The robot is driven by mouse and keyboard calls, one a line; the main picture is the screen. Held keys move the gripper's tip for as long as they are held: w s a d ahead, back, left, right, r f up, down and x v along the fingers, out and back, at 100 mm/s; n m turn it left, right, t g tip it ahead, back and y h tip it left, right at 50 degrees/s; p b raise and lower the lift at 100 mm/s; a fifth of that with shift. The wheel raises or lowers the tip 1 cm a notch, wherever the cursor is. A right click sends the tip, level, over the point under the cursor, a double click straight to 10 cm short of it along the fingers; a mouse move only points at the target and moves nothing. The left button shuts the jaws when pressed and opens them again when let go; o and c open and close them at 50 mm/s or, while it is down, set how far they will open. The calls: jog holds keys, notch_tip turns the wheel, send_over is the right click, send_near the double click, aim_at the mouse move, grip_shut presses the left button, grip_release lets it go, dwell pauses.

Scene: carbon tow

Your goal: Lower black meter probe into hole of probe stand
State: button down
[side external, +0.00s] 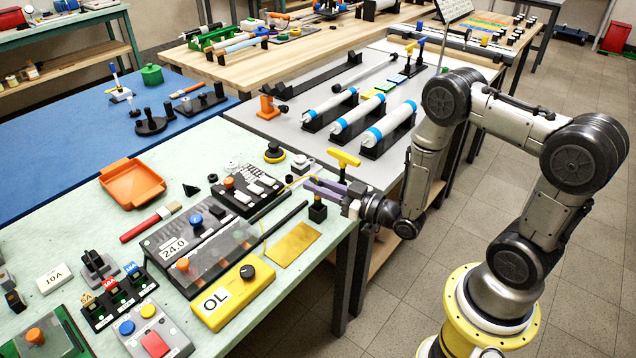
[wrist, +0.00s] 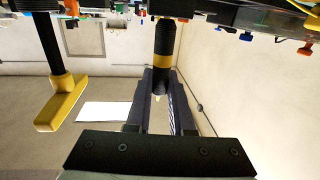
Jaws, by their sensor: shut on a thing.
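My gripper (side external: 318,187) is over the near right edge of the green table, its fingers reaching left. In the wrist view my gripper (wrist: 160,90) is shut on the black meter probe (wrist: 163,38), which has a yellow band. That view is upside down, so the probe hangs down, looking close to upright. In the side view a small black block, seemingly the probe stand (side external: 317,213), sits directly below the fingers. The probe is hard to make out there, and I cannot tell whether its tip is in the hole.
A yellow T-handle on a black post (side external: 345,159) stands close behind my gripper, and shows at left in the wrist view (wrist: 62,100). A yellow meter (side external: 233,297), a brass plate (side external: 295,243) and a dark rod (side external: 285,222) lie to the left.

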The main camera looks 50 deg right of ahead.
jog(key=shift+f, duration=0.95)
jog(key=c, duration=0.7)
grip_release()
jog(key=shift+s, duration=0.1)
jog(key=s, duration=0.5)
jog(key=s+d, duration=0.1)
jog(key=s, duration=0.1)
jog(key=shift+s, duration=0.15)
jog(key=shift+a, duration=0.1)
